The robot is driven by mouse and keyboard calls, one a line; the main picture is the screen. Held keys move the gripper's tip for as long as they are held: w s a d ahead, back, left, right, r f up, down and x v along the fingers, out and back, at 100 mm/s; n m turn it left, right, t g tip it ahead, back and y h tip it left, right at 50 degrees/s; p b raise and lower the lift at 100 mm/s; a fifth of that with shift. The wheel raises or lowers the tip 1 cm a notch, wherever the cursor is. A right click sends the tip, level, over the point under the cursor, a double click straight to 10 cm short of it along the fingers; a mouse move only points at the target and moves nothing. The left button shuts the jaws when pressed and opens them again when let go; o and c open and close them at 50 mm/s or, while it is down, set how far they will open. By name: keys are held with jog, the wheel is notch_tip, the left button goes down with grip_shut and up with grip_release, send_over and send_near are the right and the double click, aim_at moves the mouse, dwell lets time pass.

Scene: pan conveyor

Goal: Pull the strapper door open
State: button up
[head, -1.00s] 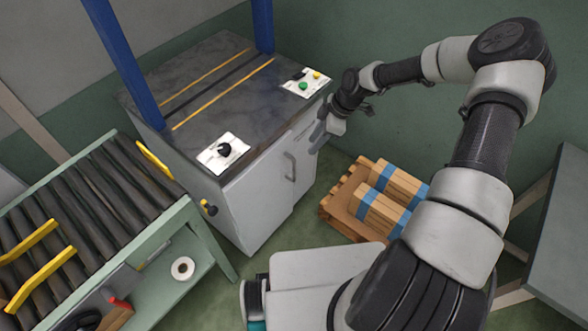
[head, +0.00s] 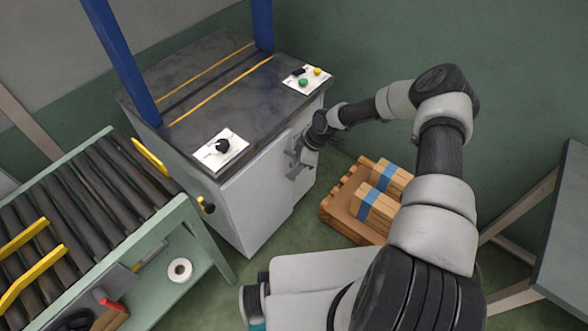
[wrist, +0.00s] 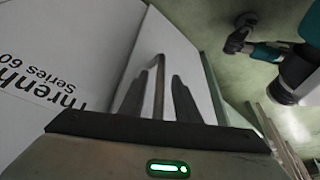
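The strapper (head: 215,85) is a pale cabinet with a dark top, standing at the upper middle of the head view. Its door (wrist: 182,48) is a plain light panel that looks closed and carries an upright bar handle (wrist: 159,82). My gripper (head: 295,163) is at the cabinet's front, over the handle, which it mostly hides in the head view. In the wrist view its two dark fingers stand apart, one on each side of the handle bar. I see gaps between bar and fingers; contact does not show.
A roller conveyor (head: 85,205) with yellow guides stands left of the cabinet. A wooden pallet (head: 340,218) with blue-strapped boxes (head: 378,205) lies on the floor to the right. A grey table (head: 545,235) stands at far right. Some floor before the cabinet is clear.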

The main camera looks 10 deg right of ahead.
jog(key=shift+f, duration=0.15)
jog(key=shift+c, duration=0.5)
grip_shut()
jog(key=shift+s, duration=0.1)
